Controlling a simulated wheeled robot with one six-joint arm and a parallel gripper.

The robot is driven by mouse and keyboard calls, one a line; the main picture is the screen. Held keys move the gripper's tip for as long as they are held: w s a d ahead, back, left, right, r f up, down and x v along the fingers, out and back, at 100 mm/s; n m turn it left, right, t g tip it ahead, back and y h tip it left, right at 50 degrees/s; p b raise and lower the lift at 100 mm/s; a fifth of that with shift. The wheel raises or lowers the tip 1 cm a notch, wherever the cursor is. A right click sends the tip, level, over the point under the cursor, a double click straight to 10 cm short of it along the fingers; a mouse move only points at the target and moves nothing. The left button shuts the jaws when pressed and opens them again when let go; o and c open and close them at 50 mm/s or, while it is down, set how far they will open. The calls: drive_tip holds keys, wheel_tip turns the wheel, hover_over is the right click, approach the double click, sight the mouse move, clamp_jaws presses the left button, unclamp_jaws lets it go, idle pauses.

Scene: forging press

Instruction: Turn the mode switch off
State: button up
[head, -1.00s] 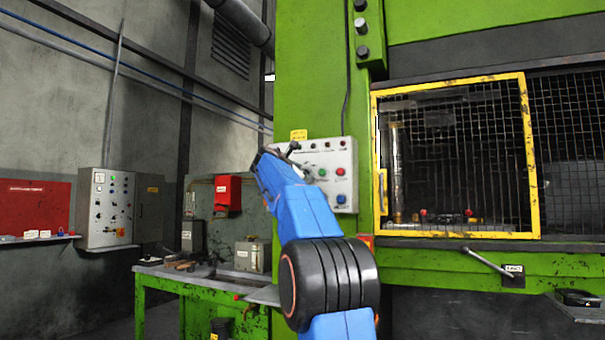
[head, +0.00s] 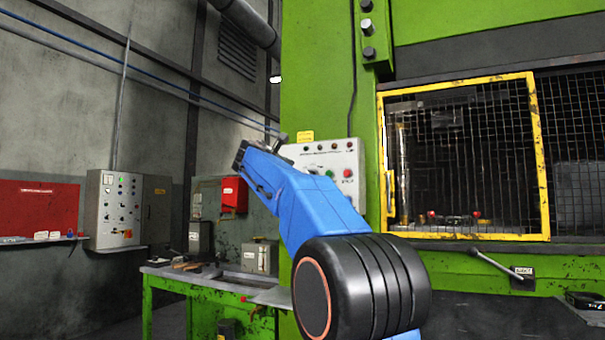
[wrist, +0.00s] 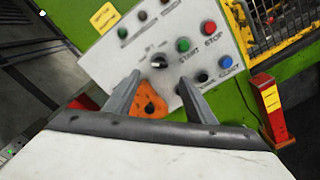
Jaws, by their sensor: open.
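The mode switch appears to be the small dark rotary knob (wrist: 158,62) on the pale control panel (wrist: 108,62), with small lettering around it that I cannot read fully. My gripper (wrist: 160,81) is open and empty. Its two grey fingers point at the panel, with the knob just beyond and between the fingertips; I see no contact. In the head view the panel (head: 349,159) is on the green press column, and my blue arm hides its lower left part and the knob.
The panel also bears a green START button (wrist: 183,45), a red STOP button (wrist: 209,28) and a blue button (wrist: 225,62). An orange piece (wrist: 149,101) shows between the fingers. The yellow-framed mesh guard (head: 545,160) stands to the right; a green workbench (head: 165,284) is lower left.

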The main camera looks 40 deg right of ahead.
drive_tip(key=v, duration=0.6)
drive_tip(key=shift+a, duration=0.1)
idle(0.4)
drive_tip(key=s+a+f+m+y, duration=0.4)
drive_tip(key=s+a+f, duration=0.6)
drive_tip(key=f, duration=1)
drive_tip(key=s+a+f+m+g+y, duration=0.1)
drive_tip(key=s+a+f+m+y, duration=0.4)
drive_tip(key=s+a+f, duration=0.6)
drive_tip(key=s+a+f+m+g+y, duration=0.1)
drive_tip(key=s+a+f+m+y, duration=0.3)
drive_tip(key=f, duration=2.6)
drive_tip(key=s+a+y, duration=0.3)
drive_tip(key=s+a, duration=0.4)
drive_tip(key=s, duration=0.2)
drive_tip(key=shift+s+f+m+y, duration=0.2)
drive_tip(key=shift+f+m+y, duration=0.1)
drive_tip(key=shift+f, duration=0.05)
drive_tip(key=shift+a, duration=0.1)
drive_tip(key=shift+c, duration=0.6)
